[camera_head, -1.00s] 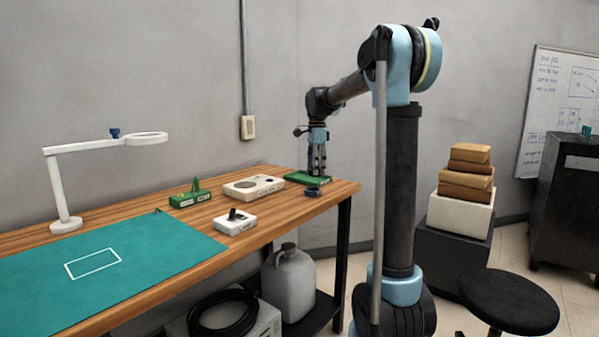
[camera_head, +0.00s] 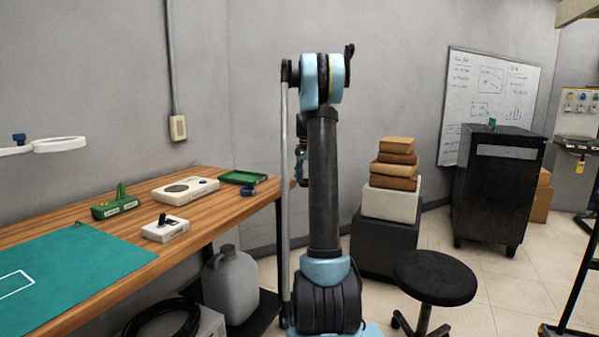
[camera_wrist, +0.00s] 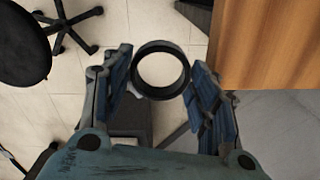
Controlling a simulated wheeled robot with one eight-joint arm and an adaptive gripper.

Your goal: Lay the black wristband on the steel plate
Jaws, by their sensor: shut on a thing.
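The black wristband (camera_wrist: 160,94) is a dark ring between the fingertips of my gripper (camera_wrist: 161,70) in the wrist view. The blue-padded fingers are shut on its two sides, and I see the floor through its hole. In the head view my gripper is mostly hidden behind my own arm, just past the right end of the workbench, and the wristband cannot be made out there. I cannot pick out a steel plate in either view.
The wooden workbench (camera_head: 75,212) holds a green tray (camera_head: 243,177), a beige device (camera_head: 186,189) and a small dark blue object (camera_head: 248,191). A black stool (camera_head: 434,277), stacked boxes (camera_head: 396,172) and a black cabinet (camera_head: 497,190) stand right. Floor before the cabinet is open.

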